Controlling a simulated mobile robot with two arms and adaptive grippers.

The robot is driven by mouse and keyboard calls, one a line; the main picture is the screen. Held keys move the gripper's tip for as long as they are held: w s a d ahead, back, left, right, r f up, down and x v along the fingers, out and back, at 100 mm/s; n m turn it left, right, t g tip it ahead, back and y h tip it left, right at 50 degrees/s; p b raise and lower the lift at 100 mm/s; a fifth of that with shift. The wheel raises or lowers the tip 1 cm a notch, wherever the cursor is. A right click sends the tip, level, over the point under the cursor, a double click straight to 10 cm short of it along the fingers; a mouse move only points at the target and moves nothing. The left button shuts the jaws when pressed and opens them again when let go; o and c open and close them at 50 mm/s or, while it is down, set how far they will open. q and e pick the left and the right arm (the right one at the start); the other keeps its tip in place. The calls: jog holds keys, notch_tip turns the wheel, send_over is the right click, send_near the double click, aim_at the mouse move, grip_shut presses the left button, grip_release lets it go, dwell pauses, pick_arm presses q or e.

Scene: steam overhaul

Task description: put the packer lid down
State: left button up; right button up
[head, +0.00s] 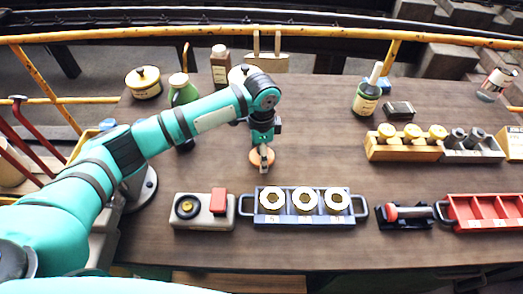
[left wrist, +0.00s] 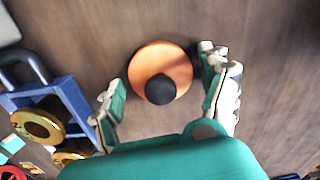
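The packer lid is an orange-brown disc with a black knob. In the left wrist view the lid (left wrist: 152,60) lies flat against the wooden table, knob towards the camera. In the head view the lid (head: 256,160) shows partly behind my left gripper (head: 263,155), in the middle of the table. In the wrist view the fingers of my left gripper (left wrist: 162,70) are spread on either side of the lid, with gaps between them and its rim and knob. My right gripper is in neither view.
A blue-grey tray (head: 303,220) of brass rings and a switch box (head: 217,220) stand nearer the front. The table right of the lid is bare.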

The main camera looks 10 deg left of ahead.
pick_arm(q)
jog(key=shift+o, duration=0.8)
notch_tip(320, 180, up, 12)
jog(key=b, duration=0.1)
jog(key=shift+r+b, duration=0.15)
jog(key=shift+b, duration=0.25)
